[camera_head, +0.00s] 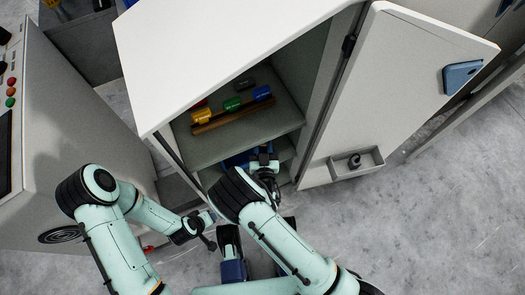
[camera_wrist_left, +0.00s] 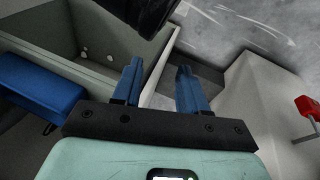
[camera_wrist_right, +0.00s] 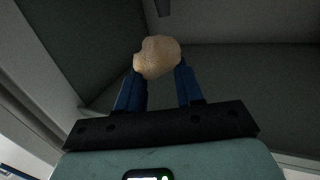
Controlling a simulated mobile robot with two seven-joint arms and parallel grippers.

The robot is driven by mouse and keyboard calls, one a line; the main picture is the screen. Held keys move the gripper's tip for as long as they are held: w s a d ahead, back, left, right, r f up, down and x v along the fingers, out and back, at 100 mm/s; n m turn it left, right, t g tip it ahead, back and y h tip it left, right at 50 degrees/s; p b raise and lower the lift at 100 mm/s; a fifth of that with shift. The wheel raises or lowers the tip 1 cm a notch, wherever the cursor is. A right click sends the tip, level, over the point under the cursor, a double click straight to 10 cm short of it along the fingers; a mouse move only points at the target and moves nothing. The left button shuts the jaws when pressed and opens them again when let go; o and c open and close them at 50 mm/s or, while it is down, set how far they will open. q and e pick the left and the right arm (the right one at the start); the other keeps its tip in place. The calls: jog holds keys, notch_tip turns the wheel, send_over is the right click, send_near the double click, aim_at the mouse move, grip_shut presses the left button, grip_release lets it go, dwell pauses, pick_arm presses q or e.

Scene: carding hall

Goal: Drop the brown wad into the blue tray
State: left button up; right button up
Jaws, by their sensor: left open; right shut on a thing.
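A tan-brown wad (camera_wrist_right: 158,57) shows in the right wrist view, between the fingertips of my right gripper (camera_wrist_right: 160,75), which is shut on it. In the head view this gripper (camera_head: 268,165) is at the lower opening of the cabinet, and the wad cannot be made out there. A blue patch (camera_head: 236,160) shows on the lower level just left of it, mostly hidden; it may be the blue tray, but I cannot tell. My left gripper (camera_wrist_left: 157,85) is open and empty; in the head view it is low, outside the cabinet (camera_head: 208,222).
The cabinet's door (camera_head: 410,80) stands open to the right, with a small grey holder (camera_head: 355,163) on it. Its upper shelf (camera_head: 285,118) bears several coloured items. A grey-green bin (camera_wrist_left: 90,72) and a red part (camera_wrist_left: 307,105) lie near my left gripper. Floor at right is clear.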

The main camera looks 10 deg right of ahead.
notch_tip(320, 180, down, 2)
jog(key=shift+s+d+f, duration=0.1)
jog(key=shift+s, duration=0.05)
pick_arm(q)
jog(key=s+f+g+b, duration=0.1)
jog(key=s+f+b, duration=0.1)
jog(key=s+f, duration=0.3)
jog(key=shift+s+a+g, duration=0.15)
jog(key=shift+a+g, duration=0.25)
jog(key=shift+a, duration=0.05)
pick_arm(e)
notch_tip(320, 180, down, 4)
jog(key=shift+f, duration=0.25)
jog(key=shift+f+b, duration=0.6)
jog(key=shift+f, duration=0.05)
jog(key=o, duration=1.1)
pick_arm(q)
jog(key=shift+s+a+f+g, duration=0.1)
jog(key=shift+s+f+g, duration=0.2)
jog(key=shift+s+f, duration=0.35)
jog(key=shift+r, duration=0.1)
